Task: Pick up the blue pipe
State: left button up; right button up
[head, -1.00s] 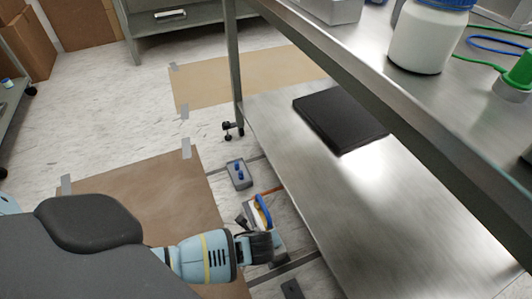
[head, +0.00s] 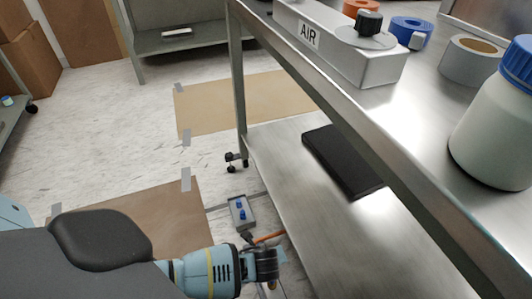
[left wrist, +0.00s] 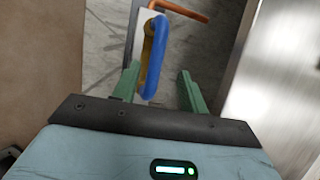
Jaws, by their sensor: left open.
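The blue pipe (left wrist: 156,55) is a bent tube in the left wrist view. It reaches down from the top into the space between my left gripper's (left wrist: 157,82) two green fingers, nearer the left finger. I cannot tell if it touches that finger. The fingers are apart. In the head view my left gripper (head: 264,265) is low beside the steel bench and hides the blue pipe. An orange pipe (left wrist: 178,10) lies behind the blue one, and it also shows in the head view (head: 268,237). My right gripper is not in view.
The bench's lower shelf (head: 310,200) with a black slab (head: 343,160) is close on the right. A grey box with blue pegs (head: 240,214) is on the floor beyond my gripper. Brown sheets (head: 165,215) are taped to the floor. Bottle and rolls stand on the bench top.

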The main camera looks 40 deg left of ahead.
pick_arm(q)
jog(key=shift+b+x, duration=0.55)
jog(key=shift+x, duration=0.6)
jog(key=shift+s+b+x, duration=0.15)
jog(key=shift+b+x, duration=0.8)
jog(key=shift+x, duration=0.35)
jog(key=shift+s+b+x, duration=0.15)
jog(key=shift+b+x, duration=0.8)
jog(key=shift+x, duration=0.35)
jog(key=shift+a, duration=0.1)
grip_shut()
